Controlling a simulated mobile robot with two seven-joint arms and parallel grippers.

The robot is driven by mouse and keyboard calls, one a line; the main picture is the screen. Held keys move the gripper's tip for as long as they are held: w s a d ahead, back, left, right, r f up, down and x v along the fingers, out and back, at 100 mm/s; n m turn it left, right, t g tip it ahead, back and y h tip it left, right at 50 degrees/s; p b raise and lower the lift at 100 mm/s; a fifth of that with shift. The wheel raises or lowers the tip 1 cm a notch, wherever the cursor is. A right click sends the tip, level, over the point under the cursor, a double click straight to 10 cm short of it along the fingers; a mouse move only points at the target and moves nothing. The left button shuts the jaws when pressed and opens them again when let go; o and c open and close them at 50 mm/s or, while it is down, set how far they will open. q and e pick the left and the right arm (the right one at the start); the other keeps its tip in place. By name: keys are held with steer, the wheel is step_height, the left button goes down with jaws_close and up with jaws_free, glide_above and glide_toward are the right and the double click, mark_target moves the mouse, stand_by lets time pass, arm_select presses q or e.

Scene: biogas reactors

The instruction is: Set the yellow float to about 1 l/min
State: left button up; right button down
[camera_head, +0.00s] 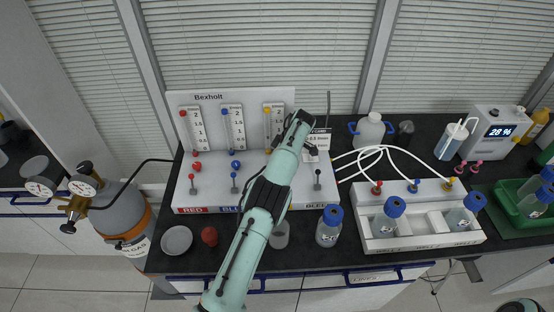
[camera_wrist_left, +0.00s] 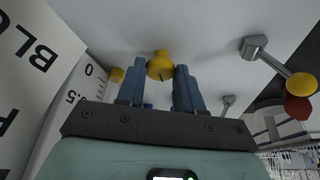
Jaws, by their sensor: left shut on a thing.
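The yellow flowmeter (camera_head: 267,116) is the rightmost of three on the white Bexholt panel, beside a printed scale. I cannot make out its float's height in the head view. My left gripper (camera_wrist_left: 160,82) is shut on the round yellow knob (camera_wrist_left: 160,65), its blue fingers on either side. In the head view my left arm covers that knob. In the left wrist view a small yellow piece (camera_wrist_left: 116,74) shows near the scale's 0 mark; I cannot tell whether it is the float. My right gripper is not in view.
The red knob (camera_head: 197,166) and blue knob (camera_head: 236,164) sit left of my arm. Toggle levers stand in front, one (camera_head: 317,182) right of my arm. A blue-capped bottle (camera_head: 328,233) and a white bottle tray (camera_head: 414,241) stand to the right.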

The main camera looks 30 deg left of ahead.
arm_select(q)
steer(key=shift+n+g, duration=0.3)
steer(key=shift+n, duration=0.5)
stand_by(0.4)
steer(key=o, duration=1)
steer(key=shift+o, duration=0.2)
